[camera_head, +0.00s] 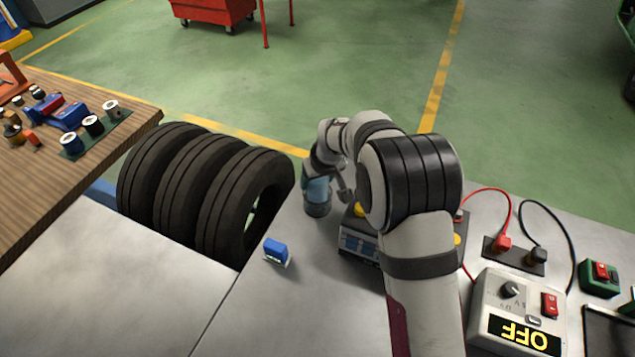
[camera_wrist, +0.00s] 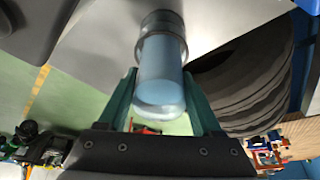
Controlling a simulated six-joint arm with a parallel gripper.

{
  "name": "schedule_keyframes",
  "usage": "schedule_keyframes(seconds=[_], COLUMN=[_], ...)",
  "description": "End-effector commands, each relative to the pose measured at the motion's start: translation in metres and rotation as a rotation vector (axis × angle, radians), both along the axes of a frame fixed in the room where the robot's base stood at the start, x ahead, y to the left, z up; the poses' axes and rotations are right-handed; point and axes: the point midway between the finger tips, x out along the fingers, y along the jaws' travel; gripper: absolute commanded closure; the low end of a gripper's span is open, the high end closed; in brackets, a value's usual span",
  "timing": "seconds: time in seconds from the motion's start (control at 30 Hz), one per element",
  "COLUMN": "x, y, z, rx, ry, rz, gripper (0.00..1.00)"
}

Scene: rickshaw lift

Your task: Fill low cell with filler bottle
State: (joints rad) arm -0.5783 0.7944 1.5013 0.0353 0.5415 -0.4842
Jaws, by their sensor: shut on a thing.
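The filler bottle (camera_wrist: 160,72) is translucent light blue with a dark ring and dark end. My gripper (camera_wrist: 159,80) is shut on it, one green finger on each side. In the head view the bottle (camera_head: 317,193) is near the far edge of the grey bench, left of the battery; I cannot tell whether it touches the bench. My gripper (camera_head: 325,168) is partly hidden by my wrist there. The battery (camera_head: 357,243) is mostly hidden behind my arm. Yellow caps show at its top (camera_head: 360,209) and right side (camera_head: 457,240). The low cell cannot be made out.
A small blue object (camera_head: 276,250) stands on the bench left of the battery. A charger (camera_head: 515,312) reading OFF, a red clamp (camera_head: 503,242) and a black clamp (camera_head: 538,255) with cables lie right. Several tires (camera_head: 205,190) stand beyond the bench. The bench's front left is clear.

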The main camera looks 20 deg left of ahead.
Motion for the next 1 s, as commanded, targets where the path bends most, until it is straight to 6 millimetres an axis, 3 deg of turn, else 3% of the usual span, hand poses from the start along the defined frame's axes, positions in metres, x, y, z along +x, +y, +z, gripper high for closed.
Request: schedule_keyframes(seconds=[0.47, 0.57, 0.77, 0.9, 1.0], x=[0.003, 0.009, 0.019, 0.013, 0.005], y=[-0.005, -0.027, -0.109, -0.168, -0.202], z=[0.102, 0.125, 0.188, 0.230, 0.252], rx=[0.003, 0.001, -0.008, -0.014, -0.014], ry=[-0.003, 0.001, 0.008, 0.011, 0.012], rz=[-0.018, -0.082, -0.325, -0.516, -0.630], gripper=[1.00, 1.00, 1.00, 1.00, 1.00])
